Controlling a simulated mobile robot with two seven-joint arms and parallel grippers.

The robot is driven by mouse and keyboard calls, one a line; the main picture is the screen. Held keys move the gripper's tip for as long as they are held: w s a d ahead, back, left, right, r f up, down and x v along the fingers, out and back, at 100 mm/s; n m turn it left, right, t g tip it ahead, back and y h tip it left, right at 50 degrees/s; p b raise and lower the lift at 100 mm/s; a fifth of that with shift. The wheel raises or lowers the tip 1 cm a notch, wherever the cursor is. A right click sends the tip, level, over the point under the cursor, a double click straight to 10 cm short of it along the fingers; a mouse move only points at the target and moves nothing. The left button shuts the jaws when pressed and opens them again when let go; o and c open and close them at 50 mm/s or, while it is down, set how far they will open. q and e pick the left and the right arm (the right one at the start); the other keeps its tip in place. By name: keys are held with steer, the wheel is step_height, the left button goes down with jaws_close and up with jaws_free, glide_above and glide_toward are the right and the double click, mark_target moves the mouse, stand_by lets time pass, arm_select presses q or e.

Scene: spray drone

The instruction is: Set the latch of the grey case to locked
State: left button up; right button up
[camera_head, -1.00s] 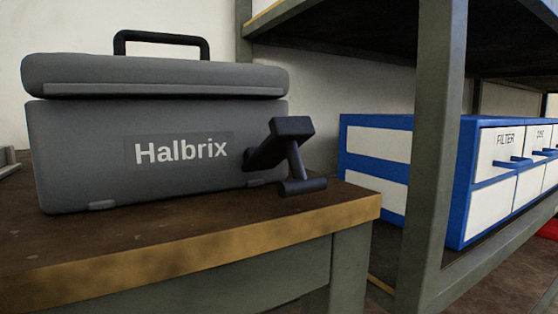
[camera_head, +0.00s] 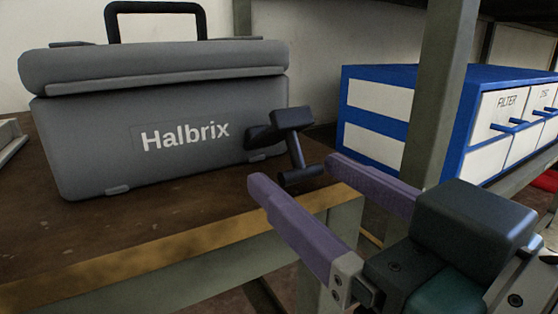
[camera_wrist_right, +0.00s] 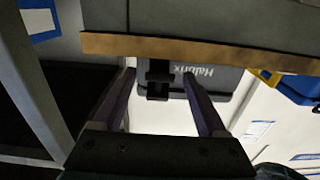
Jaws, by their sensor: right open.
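The grey case (camera_head: 90,130), marked Halbrix, stands on the brown table with its lid down and its black carry handle up. Its latch (camera_head: 291,118) is a black crank-like lever at the front right, with a crossbar at its low end. My right gripper (camera_head: 293,172) is open and empty, with purple fingers pointing at the latch. In the right wrist view the latch (camera_wrist_right: 158,78) shows between the two fingers (camera_wrist_right: 158,75), beyond their tips. The case (camera_wrist_right: 212,84) appears upside down there. I see no contact. My left gripper is not in view.
The table's front edge (camera_head: 200,245) runs below the case, near my right fingers. A grey shelf post (camera_head: 437,90) rises close behind the gripper. A blue and white drawer cabinet (camera_head: 455,85) stands on the shelf at the right.

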mark_target(297, 172)
steer(key=b+x, duration=0.1)
steer(key=x, duration=0.4)
steer(key=shift+w+a, duration=0.15)
steer(key=shift+w, duration=0.1)
jaws_close()
stand_by(0.4)
stand_by(0.8)
